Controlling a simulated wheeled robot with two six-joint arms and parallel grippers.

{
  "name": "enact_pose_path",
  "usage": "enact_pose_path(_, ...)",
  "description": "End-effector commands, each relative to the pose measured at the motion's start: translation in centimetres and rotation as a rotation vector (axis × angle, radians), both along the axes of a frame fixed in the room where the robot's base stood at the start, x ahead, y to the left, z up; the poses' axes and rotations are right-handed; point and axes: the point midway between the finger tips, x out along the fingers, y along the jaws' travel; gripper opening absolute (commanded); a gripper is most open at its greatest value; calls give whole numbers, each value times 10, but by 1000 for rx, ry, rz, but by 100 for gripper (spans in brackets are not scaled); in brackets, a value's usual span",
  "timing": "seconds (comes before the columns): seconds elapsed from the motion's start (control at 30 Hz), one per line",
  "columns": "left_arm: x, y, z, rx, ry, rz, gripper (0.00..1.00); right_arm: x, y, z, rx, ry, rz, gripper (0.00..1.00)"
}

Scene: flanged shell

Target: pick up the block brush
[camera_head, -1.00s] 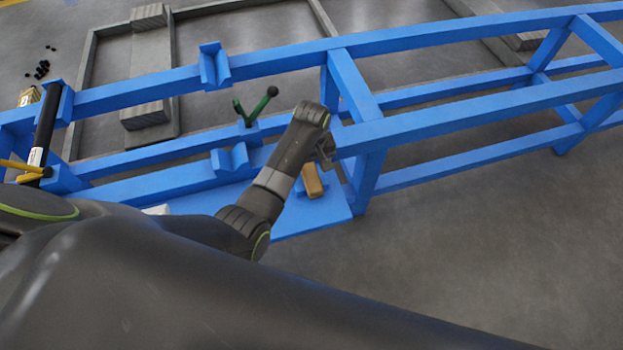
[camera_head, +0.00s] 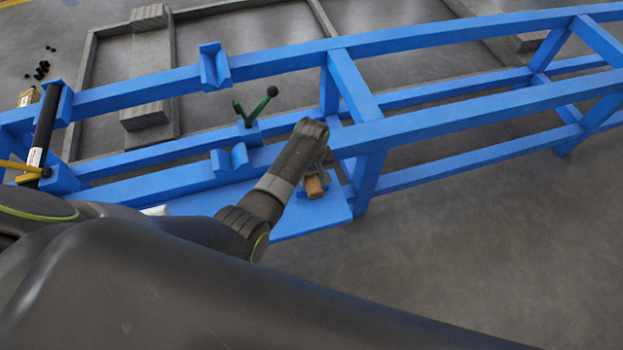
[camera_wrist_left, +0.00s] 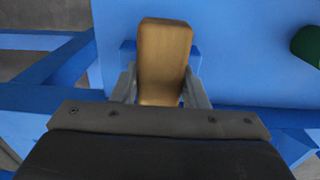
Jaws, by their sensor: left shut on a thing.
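The block brush (camera_head: 315,188) has a tan wooden block body. It stands on the blue shelf plate of the frame, partly hidden behind my left arm in the head view. In the left wrist view the block brush (camera_wrist_left: 164,60) sits between the two grey fingers. My left gripper (camera_wrist_left: 160,92) is shut on it, one finger on each side. In the head view the left gripper (camera_head: 316,172) is partly hidden by my wrist. The underside of the brush is hidden. My right gripper is not in view.
The blue frame (camera_head: 460,115) has rails and posts close around my left arm. A black bar (camera_head: 44,125) lies across the frame's left end. The blue shelf plate (camera_head: 300,217) is mostly clear.

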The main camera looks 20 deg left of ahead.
Motion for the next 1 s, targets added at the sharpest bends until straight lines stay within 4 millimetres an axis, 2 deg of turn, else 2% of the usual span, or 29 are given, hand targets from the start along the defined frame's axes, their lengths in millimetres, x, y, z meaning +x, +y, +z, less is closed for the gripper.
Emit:
enact_pose_path(0.03, 0, 0, 0, 0, 0, 0, 20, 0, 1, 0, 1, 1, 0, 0)
enact_pose_path(0.1, 0, 0, 0, 1, -1, 0, 13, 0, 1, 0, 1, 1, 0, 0)
enact_pose_path(0.37, 0, 0, 4, 0, -1, 0, 13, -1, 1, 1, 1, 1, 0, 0)
enact_pose_path(0.47, 1, 0, 15, 0, -4, 0, 13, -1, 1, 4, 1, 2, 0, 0)
enact_pose_path(0.8, 1, 0, 77, -1, -4, 0, 13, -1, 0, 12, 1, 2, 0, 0)
enact_pose_path(1.0, 1, 0, 98, 0, -1, -1, 13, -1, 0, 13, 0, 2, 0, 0)
